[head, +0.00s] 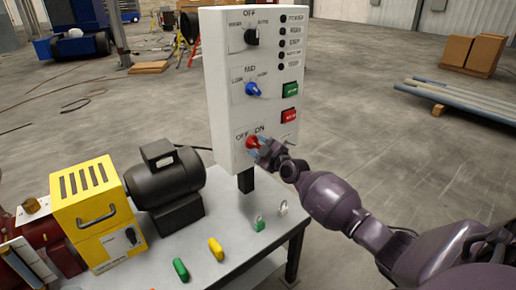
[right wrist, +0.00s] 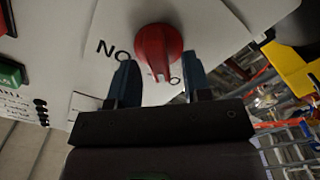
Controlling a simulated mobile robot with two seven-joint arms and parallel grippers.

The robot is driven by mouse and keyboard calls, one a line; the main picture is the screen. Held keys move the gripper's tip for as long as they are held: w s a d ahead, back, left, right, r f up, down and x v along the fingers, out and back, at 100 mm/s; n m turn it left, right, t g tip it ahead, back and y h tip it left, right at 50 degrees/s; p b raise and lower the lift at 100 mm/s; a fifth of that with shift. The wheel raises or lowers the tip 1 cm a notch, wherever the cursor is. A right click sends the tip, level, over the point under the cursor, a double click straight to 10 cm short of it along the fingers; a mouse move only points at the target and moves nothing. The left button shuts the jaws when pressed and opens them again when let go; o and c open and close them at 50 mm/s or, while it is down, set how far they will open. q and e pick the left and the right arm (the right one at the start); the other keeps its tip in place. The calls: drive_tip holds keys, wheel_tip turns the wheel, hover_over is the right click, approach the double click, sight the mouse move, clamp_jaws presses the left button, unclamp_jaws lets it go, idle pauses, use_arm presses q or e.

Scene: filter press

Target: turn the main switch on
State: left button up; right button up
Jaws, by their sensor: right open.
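The main switch is a red rotary knob (head: 251,142) low on the white control panel (head: 222,110), with OFF printed to its left and ON to its right. It also shows in the right wrist view (right wrist: 156,45), where the lettering is upside down. My right gripper (head: 262,148) is at the panel face by the knob. Its two blue fingers are apart, one on each side of the knob's lower part in the wrist view. Whether they touch it I cannot tell. The knob's exact pointing is partly hidden. My left gripper is not in view.
Above are a blue selector (head: 253,89), a black selector (head: 252,37), a green button (head: 290,89) and a red button (head: 289,115). The table (head: 240,255) below holds a dark motor (head: 165,180), a yellow box (head: 92,205) and small padlocks and tags.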

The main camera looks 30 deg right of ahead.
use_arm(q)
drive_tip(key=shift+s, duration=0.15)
use_arm(e)
drive_tip(key=shift+w, duration=0.15)
clamp_jaws()
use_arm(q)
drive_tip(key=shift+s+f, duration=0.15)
